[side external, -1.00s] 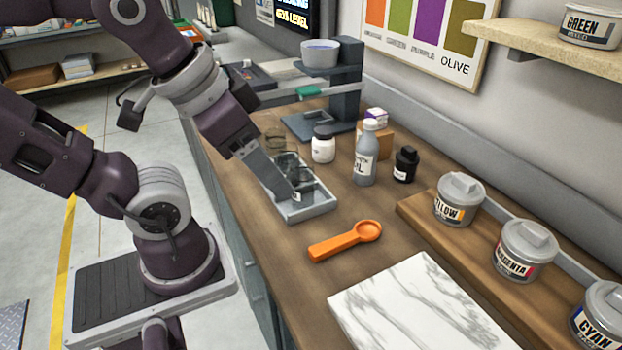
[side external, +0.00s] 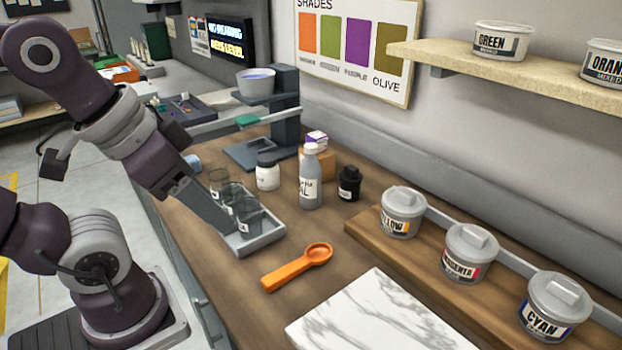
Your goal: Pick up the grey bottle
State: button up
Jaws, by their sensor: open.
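The grey bottle (side external: 310,188) has a pale cap and a white label with dark letters. It stands upright on the wooden worktop, between a white jar and a small black bottle. My gripper (side external: 228,222) points down at the grey tray (side external: 266,243), to the left of the grey bottle and apart from it. The gripper is open; its fingertips are partly hidden among clear glass beakers (side external: 247,203). I cannot tell whether it touches a beaker.
The white jar (side external: 267,177) and black bottle (side external: 349,186) flank the grey bottle. A small cardboard box (side external: 322,166) is close behind it. An orange scoop (side external: 297,268) and a marble slab (side external: 375,318) lie nearer. Lidded tubs, including yellow (side external: 401,215), stand at right.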

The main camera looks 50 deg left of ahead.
jog(key=w+d+n+t+h, duration=0.1)
jog(key=w+d+n, duration=0.1)
jog(key=w, duration=0.8)
jog(key=n+t+y, duration=0.2)
jog(key=n+y, duration=0.5)
jog(key=y, duration=0.3)
send_near(306, 152)
jog(key=x, duration=0.8)
jog(key=shift+f, duration=0.1)
jog(key=x, duration=0.6)
jog(key=shift+w+d, duration=0.2)
jog(key=shift+w, duration=0.3)
grip_shut()
